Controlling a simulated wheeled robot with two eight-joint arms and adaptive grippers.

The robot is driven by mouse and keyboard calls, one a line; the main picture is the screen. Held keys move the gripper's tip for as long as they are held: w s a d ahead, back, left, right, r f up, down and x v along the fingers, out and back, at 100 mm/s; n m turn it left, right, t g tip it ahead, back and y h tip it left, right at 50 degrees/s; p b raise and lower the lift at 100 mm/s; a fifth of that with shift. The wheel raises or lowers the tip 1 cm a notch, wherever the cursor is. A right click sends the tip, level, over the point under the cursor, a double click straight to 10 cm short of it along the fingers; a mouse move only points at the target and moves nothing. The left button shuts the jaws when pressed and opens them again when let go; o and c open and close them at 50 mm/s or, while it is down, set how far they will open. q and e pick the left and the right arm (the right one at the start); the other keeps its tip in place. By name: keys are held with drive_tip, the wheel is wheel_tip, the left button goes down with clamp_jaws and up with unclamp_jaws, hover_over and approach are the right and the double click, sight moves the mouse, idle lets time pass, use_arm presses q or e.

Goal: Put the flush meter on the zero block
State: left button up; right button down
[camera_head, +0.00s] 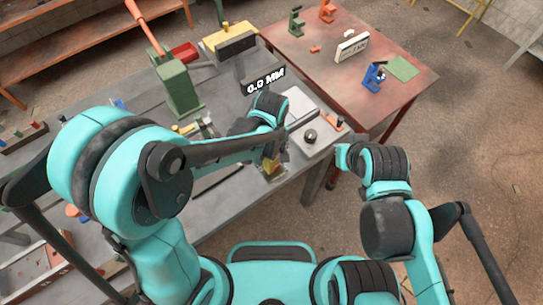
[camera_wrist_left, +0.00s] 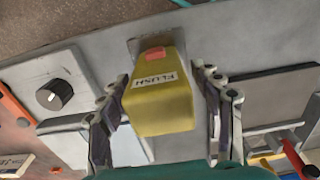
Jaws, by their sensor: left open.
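The flush meter (camera_wrist_left: 163,95), a yellow block with a red top piece and a FLUSH label, stands between the fingers of my left gripper (camera_wrist_left: 160,118) in the left wrist view. The fingers are open, one on each side; I cannot tell whether either touches it. In the head view the yellow flush meter (camera_head: 272,172) shows in part below my left gripper (camera_head: 268,155), at the front edge of the grey bench. I cannot tell for sure which piece is the zero block. My right arm is out over the floor at the right, and its gripper does not show.
A pale plate with a black knob (camera_head: 311,136) lies right of my left gripper. A dark display reading 0.0 MM (camera_head: 264,82) and a green press (camera_head: 178,88) stand behind. A red table (camera_head: 400,100) is beyond, and open floor lies to the right.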

use_arm(q)
wheel_tip(320, 180, up, 12)
drive_tip(key=p, duration=0.3)
drive_tip(key=shift+r, duration=0.1)
drive_tip(key=s+a+r+m+t, duration=0.2)
drive_tip(key=a+m+t, duration=0.1)
drive_tip(key=a, duration=0.6)
drive_tip(key=s+a+r+m+t, duration=0.3)
drive_tip(key=a+m+t, duration=0.1)
drive_tip(key=a, duration=0.5)
drive_tip(key=shift+d, duration=0.1)
wheel_tip(320, 180, down, 10)
drive_tip(key=b, duration=1)
drive_tip(key=shift+s+r, duration=0.1)
